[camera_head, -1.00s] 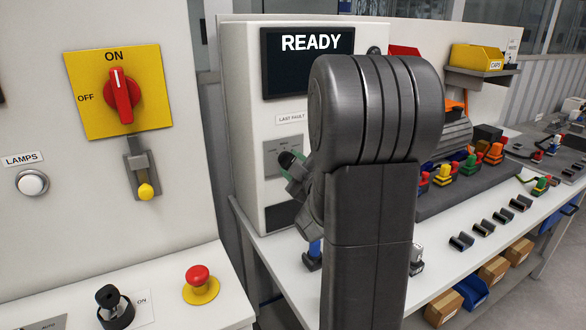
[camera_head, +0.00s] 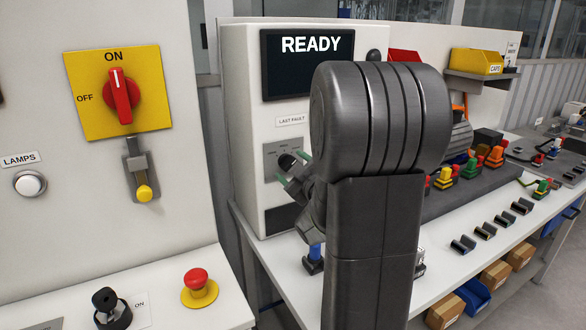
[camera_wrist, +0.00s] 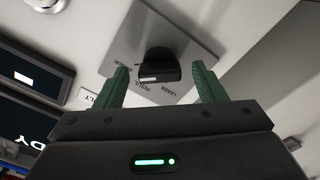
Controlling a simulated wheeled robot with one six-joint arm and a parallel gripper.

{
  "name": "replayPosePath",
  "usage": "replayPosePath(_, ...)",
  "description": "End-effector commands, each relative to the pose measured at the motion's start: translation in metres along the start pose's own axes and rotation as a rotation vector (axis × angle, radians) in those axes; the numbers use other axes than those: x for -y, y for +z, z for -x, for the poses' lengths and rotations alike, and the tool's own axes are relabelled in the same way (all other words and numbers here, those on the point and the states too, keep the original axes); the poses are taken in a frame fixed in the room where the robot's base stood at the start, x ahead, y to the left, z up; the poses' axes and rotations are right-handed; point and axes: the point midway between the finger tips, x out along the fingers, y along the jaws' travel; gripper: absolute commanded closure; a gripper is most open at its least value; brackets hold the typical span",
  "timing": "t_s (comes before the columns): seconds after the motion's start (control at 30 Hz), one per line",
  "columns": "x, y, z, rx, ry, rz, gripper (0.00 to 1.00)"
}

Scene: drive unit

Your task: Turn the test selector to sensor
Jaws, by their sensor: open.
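The test selector is a black knob (camera_head: 287,162) on a grey plate (camera_head: 271,163) on the front of the white cabinet. In the wrist view the knob (camera_wrist: 160,65) stands on the grey plate (camera_wrist: 188,35), with small printed words around it; "INSUL" and "LEADS" are legible on the near side. A pale mark on the knob faces that side; which word it points at is hard to tell. My gripper (camera_head: 293,167) is open, its green fingers short of the knob. In the wrist view my gripper (camera_wrist: 160,75) has a fingertip on each side of the knob, apart from it.
The screen (camera_head: 308,62) above reads READY, with a LAST FAULT label (camera_head: 291,121) below it. To the left are a red ON/OFF switch (camera_head: 121,95), a yellow-tipped lever (camera_head: 144,192) and a red mushroom button (camera_head: 197,281). My arm hides part of the bench (camera_head: 450,275).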

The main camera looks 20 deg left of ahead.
Motion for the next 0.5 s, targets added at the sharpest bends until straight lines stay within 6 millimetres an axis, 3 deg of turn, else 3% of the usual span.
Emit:
replayPosePath(0.23,0.000,0.001,0.024,0.001,0.003,0.000,0.36)
replayPosePath(0.5,0.000,0.002,0.084,0.002,0.005,0.001,0.36)
